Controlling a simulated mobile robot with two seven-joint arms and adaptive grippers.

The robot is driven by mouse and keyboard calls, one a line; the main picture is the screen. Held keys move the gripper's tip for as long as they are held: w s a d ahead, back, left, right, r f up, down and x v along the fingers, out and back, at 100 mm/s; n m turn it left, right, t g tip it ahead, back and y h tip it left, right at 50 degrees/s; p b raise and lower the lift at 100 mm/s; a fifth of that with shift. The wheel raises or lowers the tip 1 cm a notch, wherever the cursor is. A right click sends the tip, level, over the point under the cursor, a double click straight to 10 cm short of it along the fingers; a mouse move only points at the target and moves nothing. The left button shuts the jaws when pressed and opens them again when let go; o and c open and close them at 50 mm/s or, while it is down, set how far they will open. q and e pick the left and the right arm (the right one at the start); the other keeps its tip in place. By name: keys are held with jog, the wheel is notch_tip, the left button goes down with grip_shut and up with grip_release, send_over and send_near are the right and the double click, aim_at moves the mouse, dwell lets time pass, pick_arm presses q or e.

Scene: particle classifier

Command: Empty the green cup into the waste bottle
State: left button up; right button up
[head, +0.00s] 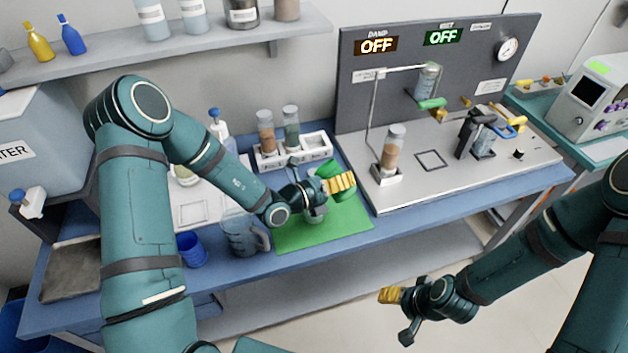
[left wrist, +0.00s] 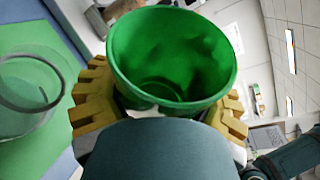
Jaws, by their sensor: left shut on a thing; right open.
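My left gripper (head: 342,183) is shut on the green cup (head: 327,169) and holds it above the green mat (head: 345,227). In the left wrist view the cup (left wrist: 172,60) sits between the yellow fingers. Its mouth faces the camera and it looks tilted well over; I see no clear contents inside. A clear round vessel (head: 316,214) stands on the mat just below the gripper, partly hidden. Its rim (left wrist: 35,95) shows apart from the cup in the left wrist view. I cannot tell whether it is the waste bottle. My right gripper (head: 402,305) is open and empty, out in front of the bench.
A white rack (head: 318,146) with two jars stands behind the mat. A grey jug (head: 240,237) and a blue cup (head: 191,250) stand left of the mat. The panel rig (head: 490,165) with a jar of brown powder (head: 391,150) is to the right.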

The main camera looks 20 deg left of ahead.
pick_arm(q)
jog(key=shift+d+r+m+y+p, duration=0.1)
jog(key=shift+r+m+y+p, duration=0.3)
jog(key=shift+r+m, duration=0.35)
jog(key=s+d+f+m+y+b, duration=0.1)
jog(key=d+f+m+y+b, duration=0.2)
jog(key=f+m+b, duration=0.2)
jog(key=shift+d+f+m, duration=0.3)
jog(key=shift+f+m, duration=0.15)
jog(key=shift+f, duration=1.1)
pick_arm(e)
jog(key=shift+a+f, duration=0.1)
jog(key=shift+f, duration=1.9)
pick_arm(q)
jog(key=shift+s, duration=0.1)
